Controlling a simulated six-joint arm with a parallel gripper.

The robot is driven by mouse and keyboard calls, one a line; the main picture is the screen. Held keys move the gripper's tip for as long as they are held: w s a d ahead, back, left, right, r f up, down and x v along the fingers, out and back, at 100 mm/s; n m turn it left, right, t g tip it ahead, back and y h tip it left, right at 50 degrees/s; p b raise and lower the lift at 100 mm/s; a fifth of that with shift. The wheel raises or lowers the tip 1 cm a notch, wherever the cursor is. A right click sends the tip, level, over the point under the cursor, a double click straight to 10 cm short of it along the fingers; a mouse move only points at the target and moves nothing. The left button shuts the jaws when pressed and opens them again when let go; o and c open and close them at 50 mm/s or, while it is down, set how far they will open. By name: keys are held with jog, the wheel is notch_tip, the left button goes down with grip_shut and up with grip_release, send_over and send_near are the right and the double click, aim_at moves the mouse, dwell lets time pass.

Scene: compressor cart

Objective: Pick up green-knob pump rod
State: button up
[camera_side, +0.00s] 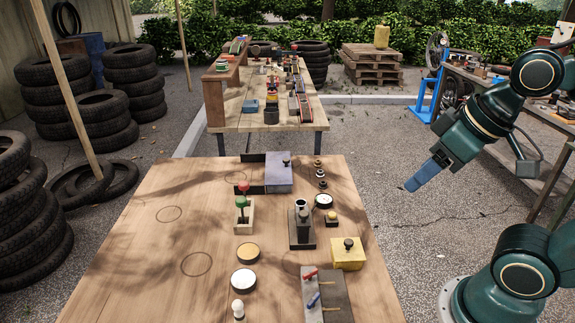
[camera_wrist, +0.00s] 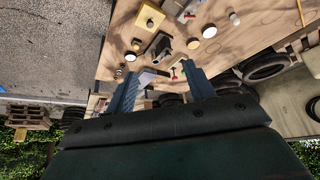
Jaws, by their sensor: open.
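The green-knob pump rod (camera_side: 241,202) stands upright in a pale block holder (camera_side: 244,219) on the left-middle of the wooden table. In the wrist view the green knob (camera_wrist: 174,73) looks small and lies between the fingers, far beyond them. My gripper (camera_side: 414,183) is in the air to the right of the table, well apart from the rod. In the wrist view my gripper (camera_wrist: 162,84) is open, with nothing between its fingers. The rod's lower part is hidden in the holder.
A red knob (camera_side: 243,187) stands just behind the green one. A dark pump block (camera_side: 301,226) is to the right, with a yellow box (camera_side: 347,254) nearer. A yellow disc (camera_side: 248,252) and a white disc (camera_side: 244,280) lie in front. The table's left side is clear.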

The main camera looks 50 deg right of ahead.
jog(key=w+r+m+g, duration=0.2)
jog(key=w+r+m, duration=0.25)
jog(key=w, duration=0.75)
jog(key=m+g, duration=0.4)
jog(key=m, duration=1.1)
send_over(243, 199)
notch_tip(243, 199, down, 18)
jog(key=shift+w+f, duration=0.1)
jog(key=shift+f, duration=0.2)
notch_tip(243, 199, down, 8)
jog(key=shift+f, duration=0.3)
